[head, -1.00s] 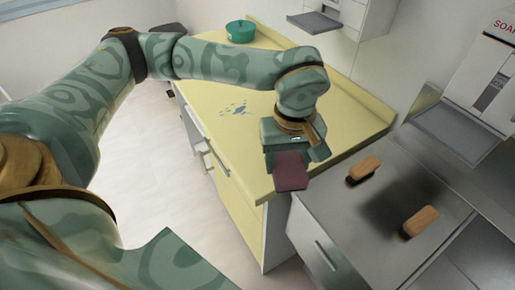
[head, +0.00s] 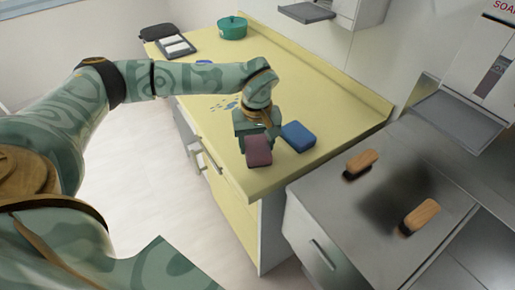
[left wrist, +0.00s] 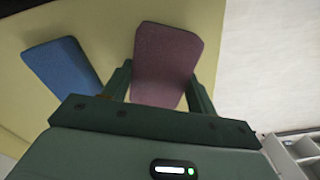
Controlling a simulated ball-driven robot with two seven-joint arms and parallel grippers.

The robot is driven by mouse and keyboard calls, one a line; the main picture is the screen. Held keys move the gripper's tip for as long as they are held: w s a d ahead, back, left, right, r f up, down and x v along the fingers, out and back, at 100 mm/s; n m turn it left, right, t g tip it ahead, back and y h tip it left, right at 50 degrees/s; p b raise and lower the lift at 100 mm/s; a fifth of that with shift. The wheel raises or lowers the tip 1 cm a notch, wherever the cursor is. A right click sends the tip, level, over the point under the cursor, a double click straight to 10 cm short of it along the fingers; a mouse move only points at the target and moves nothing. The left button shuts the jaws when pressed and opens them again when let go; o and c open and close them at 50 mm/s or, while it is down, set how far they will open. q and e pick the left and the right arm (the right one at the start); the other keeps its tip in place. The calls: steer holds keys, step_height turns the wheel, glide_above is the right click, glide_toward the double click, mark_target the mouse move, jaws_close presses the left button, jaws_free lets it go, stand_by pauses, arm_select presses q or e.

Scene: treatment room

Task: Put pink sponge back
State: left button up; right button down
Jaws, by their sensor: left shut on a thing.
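The pink sponge (head: 258,151), a dull mauve-pink block, is held between the fingers of my left gripper (head: 256,136) near the front end of the yellow counter. In the left wrist view the pink sponge (left wrist: 166,60) sits between the two fingers of the left gripper (left wrist: 160,85), which is shut on it. I cannot tell whether the sponge touches the counter. A blue sponge (head: 298,136) lies on the counter just right of the gripper; it also shows in the left wrist view (left wrist: 62,66). My right gripper is not in view.
The yellow counter (head: 330,100) holds blue spots, a green pot (head: 232,28) and a dark case with white pads (head: 176,46) at the far end. Two wooden brushes (head: 361,162) (head: 420,215) lie on the steel surface at right. Wall dispensers hang above.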

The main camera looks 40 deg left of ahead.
mark_target(257, 144)
arm_select(q)
steer(key=shift+f, duration=0.95)
steer(key=shift+r, duration=0.1)
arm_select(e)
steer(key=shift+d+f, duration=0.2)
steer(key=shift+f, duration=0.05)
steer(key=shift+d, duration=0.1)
arm_select(q)
steer(key=o, duration=0.9)
steer(key=shift+o, duration=0.2)
step_height(257, 144, up, 11)
steer(key=p, duration=0.3)
steer(key=shift+r, duration=0.55)
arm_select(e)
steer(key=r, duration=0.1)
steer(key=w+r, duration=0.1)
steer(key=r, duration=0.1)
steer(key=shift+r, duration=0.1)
